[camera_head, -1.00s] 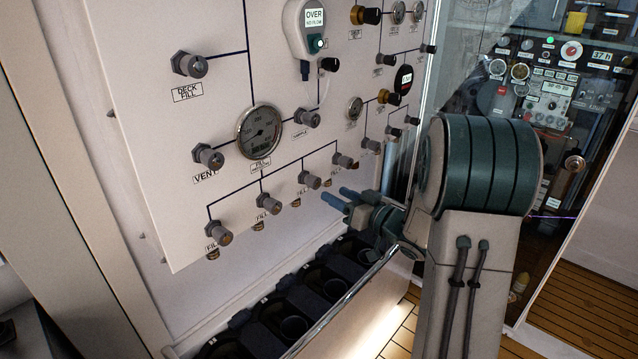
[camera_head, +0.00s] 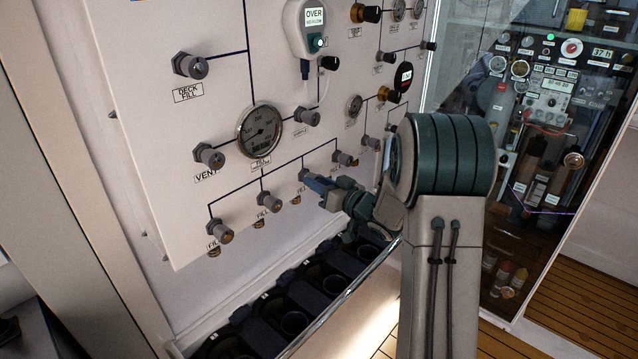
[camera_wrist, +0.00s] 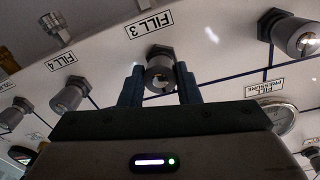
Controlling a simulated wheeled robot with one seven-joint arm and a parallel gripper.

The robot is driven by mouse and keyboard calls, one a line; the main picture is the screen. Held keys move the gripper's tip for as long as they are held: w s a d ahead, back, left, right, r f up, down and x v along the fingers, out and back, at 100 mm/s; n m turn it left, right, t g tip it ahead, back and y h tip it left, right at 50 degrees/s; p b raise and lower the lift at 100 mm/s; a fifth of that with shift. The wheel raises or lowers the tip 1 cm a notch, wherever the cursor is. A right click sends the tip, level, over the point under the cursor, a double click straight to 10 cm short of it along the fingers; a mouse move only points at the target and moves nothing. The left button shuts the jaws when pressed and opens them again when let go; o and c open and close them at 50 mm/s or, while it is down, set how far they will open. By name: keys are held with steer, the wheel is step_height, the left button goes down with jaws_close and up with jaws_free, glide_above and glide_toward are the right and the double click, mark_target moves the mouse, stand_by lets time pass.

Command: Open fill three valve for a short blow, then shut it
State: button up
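The fill three valve (camera_wrist: 160,75) is a dark grey, round knob on a hex nut below the "FILL 3" label in the wrist view. In the head view it is the third knob (camera_head: 303,174) of the lower row, partly behind my fingertips. My gripper (camera_wrist: 160,88) has one finger on each side of this knob, with the tips alongside it. The fingers look apart with slim gaps; firm contact cannot be made out. My gripper (camera_head: 314,185) also shows at the panel in the head view. The valve's turn position is unclear.
Neighbouring knobs are fill four (camera_wrist: 70,96) and another fill knob (camera_head: 272,201). The fill pressure gauge (camera_head: 259,131) sits above the row. A metal rail (camera_head: 335,308) and dark cylinder slots (camera_head: 295,322) lie below. A glass-fronted cabinet (camera_head: 545,130) stands to the right.

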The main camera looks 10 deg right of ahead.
steer(key=shift+f+n+b, duration=0.15)
steer(key=shift+n+b, duration=0.15)
steer(key=shift+b, duration=0.3)
steer(key=n+y+b, duration=0.1)
steer(key=n+b, duration=1.7)
steer(key=b, duration=0.4)
steer(key=shift+n+b, duration=0.3)
steer(key=shift+b, duration=0.1)
steer(key=o, duration=1)
steer(key=shift+c, duration=0.2)
steer(key=v, duration=1.3)
steer(key=shift+s+d+p, duration=0.3)
steer(key=shift+d+p, duration=0.05)
steer(key=shift+p, duration=0.05)
